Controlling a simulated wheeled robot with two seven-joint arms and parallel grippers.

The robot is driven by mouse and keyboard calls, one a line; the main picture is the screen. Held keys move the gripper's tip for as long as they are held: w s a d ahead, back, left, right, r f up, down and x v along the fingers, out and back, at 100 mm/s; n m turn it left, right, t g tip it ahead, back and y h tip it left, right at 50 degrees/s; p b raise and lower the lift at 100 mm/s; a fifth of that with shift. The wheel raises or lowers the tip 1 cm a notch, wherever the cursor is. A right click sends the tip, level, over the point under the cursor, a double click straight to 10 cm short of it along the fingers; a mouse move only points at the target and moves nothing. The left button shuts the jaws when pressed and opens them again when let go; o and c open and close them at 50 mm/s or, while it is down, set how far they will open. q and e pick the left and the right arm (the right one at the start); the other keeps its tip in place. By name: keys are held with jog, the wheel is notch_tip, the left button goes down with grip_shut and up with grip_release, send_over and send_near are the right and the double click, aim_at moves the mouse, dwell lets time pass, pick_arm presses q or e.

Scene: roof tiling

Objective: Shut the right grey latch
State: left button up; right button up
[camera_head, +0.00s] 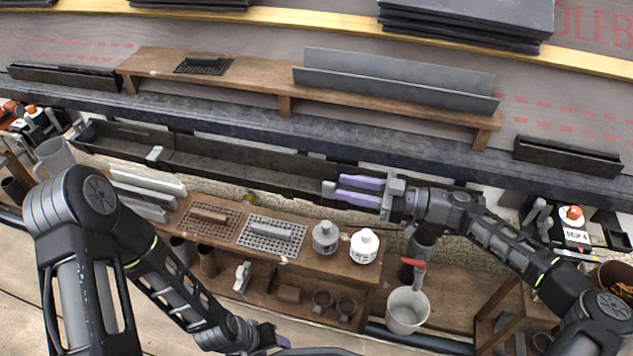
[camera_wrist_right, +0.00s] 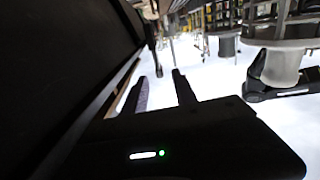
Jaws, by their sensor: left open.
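The long dark gutter (camera_head: 230,163) runs across the middle of the head view. A small grey latch (camera_head: 328,188) sits on its right part, just left of my right fingertips. A second pale grey latch (camera_head: 154,153) sits on the left part. My right gripper (camera_head: 340,188) reaches in from the right over the gutter, with its purple fingers apart. Those fingers (camera_wrist_right: 160,85) also show apart in the wrist view, with nothing clearly between them. Whether they touch the right latch cannot be told. My left gripper (camera_head: 268,338) is low at the bottom edge, mostly cut off or hidden, and open.
A wooden shelf (camera_head: 262,90) with grey metal strips lies behind the gutter. In front, a wooden bench (camera_head: 310,262) carries mesh trays, a grey jar (camera_head: 325,237) and a white jar (camera_head: 364,246).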

aim_at(323, 184)
jog(key=b+x, duration=0.2)
jog(key=x, duration=0.5)
jog(key=shift+f, duration=0.15)
jog(key=shift+w+a+b, duration=0.1)
jog(key=shift+a+b, duration=0.2)
jog(key=shift+a, duration=0.05)
jog(key=shift+c, duration=0.2)
grip_shut()
